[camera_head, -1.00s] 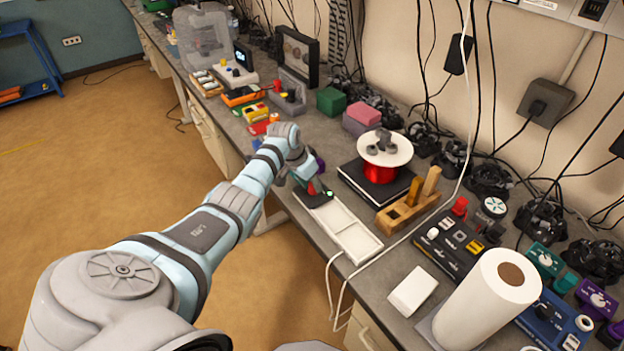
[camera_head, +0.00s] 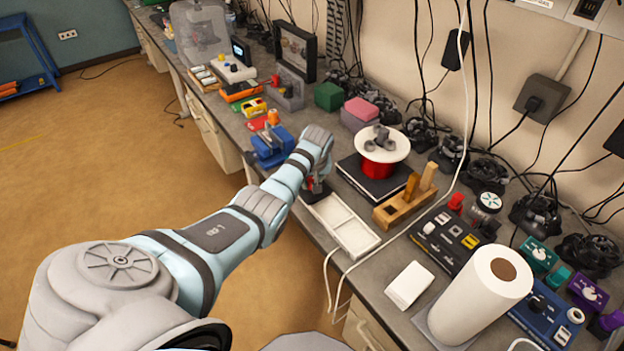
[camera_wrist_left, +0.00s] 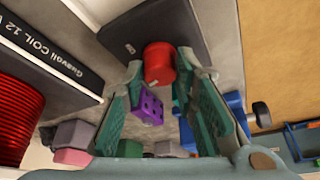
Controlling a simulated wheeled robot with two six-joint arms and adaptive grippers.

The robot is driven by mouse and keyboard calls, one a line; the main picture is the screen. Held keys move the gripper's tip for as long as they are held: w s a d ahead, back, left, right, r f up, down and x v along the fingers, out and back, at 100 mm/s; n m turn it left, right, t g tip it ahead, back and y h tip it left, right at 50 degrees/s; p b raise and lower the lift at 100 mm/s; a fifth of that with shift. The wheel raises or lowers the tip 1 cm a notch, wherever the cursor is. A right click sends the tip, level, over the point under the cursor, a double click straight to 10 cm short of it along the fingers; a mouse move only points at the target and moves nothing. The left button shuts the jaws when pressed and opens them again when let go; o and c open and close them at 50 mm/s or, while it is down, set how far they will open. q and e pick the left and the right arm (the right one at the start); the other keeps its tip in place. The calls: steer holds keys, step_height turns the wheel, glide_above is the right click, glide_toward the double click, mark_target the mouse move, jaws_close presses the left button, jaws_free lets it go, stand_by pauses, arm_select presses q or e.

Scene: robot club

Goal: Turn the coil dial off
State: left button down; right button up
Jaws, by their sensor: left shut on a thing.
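The red round dial (camera_wrist_left: 158,63) stands on a small dark plate (camera_wrist_left: 150,25) in the left wrist view. My left gripper (camera_wrist_left: 160,72) has its green-padded fingers on both sides of the dial and is shut on it. In the head view my left gripper (camera_head: 315,185) is mostly hidden by its own wrist, beside the white tray. The coil unit, a black base (camera_head: 350,172) with a red coil (camera_head: 377,168) under a white disc, stands just right of it. Its label reads "COIL 12" in the wrist view (camera_wrist_left: 50,45). My right gripper is not in view.
An empty white tray (camera_head: 372,243) lies in front of the gripper. A wooden block (camera_head: 392,213) stands right of it. A blue vise (camera_head: 268,148) is just beyond my left wrist, near the bench edge.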

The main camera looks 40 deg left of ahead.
arm_select(q)
steer(key=n, duration=0.1)
steer(key=n+b, duration=0.1)
steer(key=shift+w+f+n+g+y, duration=0.1)
steer(key=shift+f+n+g+y, duration=0.1)
steer(key=shift+n+g+y, duration=0.15)
steer(key=shift+r+n+g+y+b, duration=0.2)
steer(key=shift+n+g+b, duration=0.45)
steer(key=shift+n+b, duration=0.9)
steer(key=c, duration=1.3)
jaws_free()
